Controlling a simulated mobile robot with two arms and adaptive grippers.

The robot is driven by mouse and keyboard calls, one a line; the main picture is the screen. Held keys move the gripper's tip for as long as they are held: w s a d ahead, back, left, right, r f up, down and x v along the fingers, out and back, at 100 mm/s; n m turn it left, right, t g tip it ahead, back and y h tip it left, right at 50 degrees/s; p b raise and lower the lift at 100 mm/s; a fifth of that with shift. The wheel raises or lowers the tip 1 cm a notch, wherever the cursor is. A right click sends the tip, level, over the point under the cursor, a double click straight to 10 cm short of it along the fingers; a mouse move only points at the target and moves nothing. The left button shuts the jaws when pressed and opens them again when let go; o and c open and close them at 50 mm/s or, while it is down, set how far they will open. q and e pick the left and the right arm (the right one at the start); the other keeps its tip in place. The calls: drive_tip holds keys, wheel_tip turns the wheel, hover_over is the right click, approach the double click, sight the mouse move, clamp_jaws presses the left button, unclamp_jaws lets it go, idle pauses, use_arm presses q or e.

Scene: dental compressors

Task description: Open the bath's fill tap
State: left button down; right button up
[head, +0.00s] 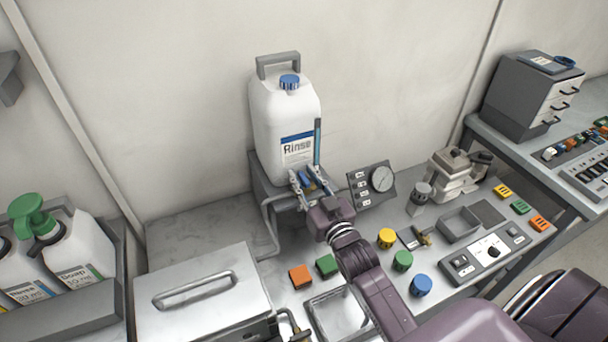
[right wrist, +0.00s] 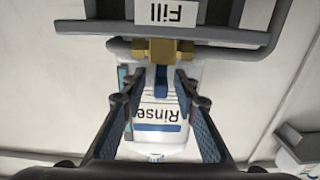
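The fill tap has a brass body (right wrist: 168,51) and a blue lever (right wrist: 161,80), under a white "Fill" label (right wrist: 180,14) in the right wrist view. In the head view the blue lever (head: 306,183) shows small, below the white Rinse container (head: 285,120). My right gripper (head: 308,180) is open around the lever, with one finger on each side. In the right wrist view its fingers (right wrist: 161,104) stand apart, with gaps beside the lever. Contact cannot be told. My left gripper is not in view.
A lidded metal box (head: 210,305) stands at the lower left, with a small brass tap (head: 297,326) beside it. A gauge panel (head: 372,187) is close right of my gripper. Coloured caps, a metal tray (head: 343,312) and a switch box (head: 487,252) occupy the bench.

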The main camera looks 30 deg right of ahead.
drive_tip(key=shift+s, duration=0.1)
clamp_jaws()
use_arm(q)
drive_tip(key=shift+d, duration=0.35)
